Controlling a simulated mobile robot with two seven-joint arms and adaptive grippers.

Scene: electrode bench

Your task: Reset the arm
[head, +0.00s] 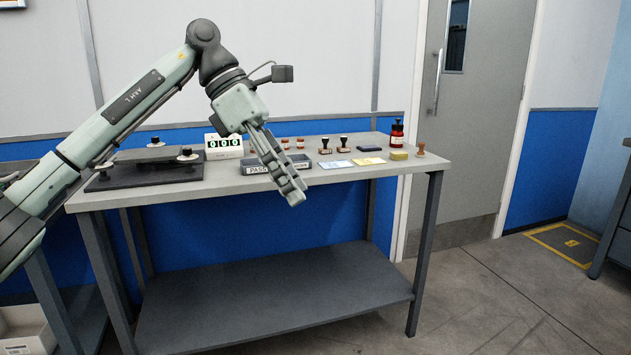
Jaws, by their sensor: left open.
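My left arm comes in from the left and rises over the bench, then bends down at the wrist. My left gripper (292,196) is open, with its fingers pointing down and to the right in front of the bench's front edge. The fingers overlap each other in this view, and I see nothing held between them. The gripper hides part of the tray marked PASS behind it. My right gripper is not in view.
The lower shelf (270,290) is bare. A grey door (460,130) stands behind right.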

